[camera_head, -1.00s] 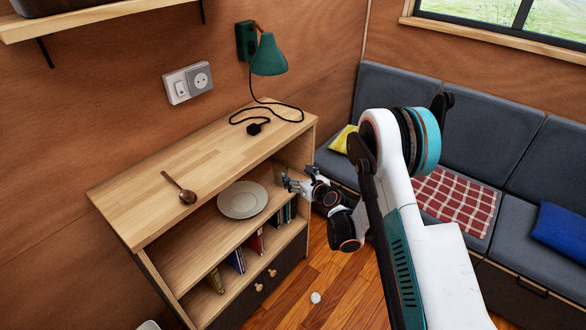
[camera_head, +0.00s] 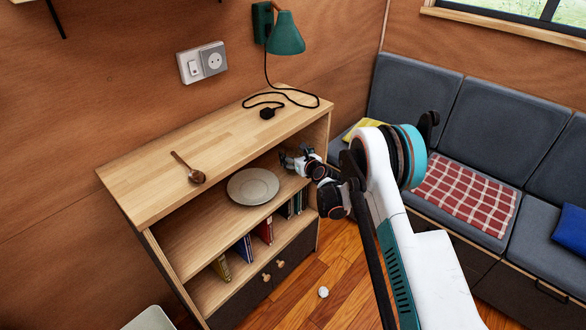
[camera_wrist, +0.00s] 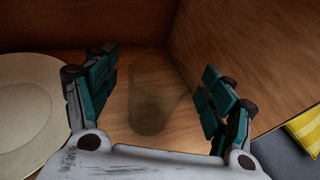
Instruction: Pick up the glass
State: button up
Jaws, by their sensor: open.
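The glass (camera_wrist: 150,103) is a dim, see-through cylinder in the wrist view. It stands on the wooden shelf between the two fingers of my gripper (camera_wrist: 152,95). The fingers are spread wide, with visible space on both sides of the glass. In the head view my gripper (camera_head: 287,160) reaches into the right end of the bookcase's upper shelf. I cannot make out the glass in the head view.
A pale plate (camera_head: 253,186) lies on the same shelf, left of my gripper; it also shows in the wrist view (camera_wrist: 22,108). The bookcase (camera_head: 165,185) has a top board above my gripper and a side wall at right. Books stand below. A small white object (camera_head: 323,292) lies on the floor.

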jog(key=shift+w+a+f, duration=0.2)
jog(key=shift+w+a, duration=0.1)
jog(key=shift+w, duration=0.35)
jog(key=shift+c, duration=0.6)
jog(key=c, duration=1.5)
jog(key=shift+r, duration=0.15)
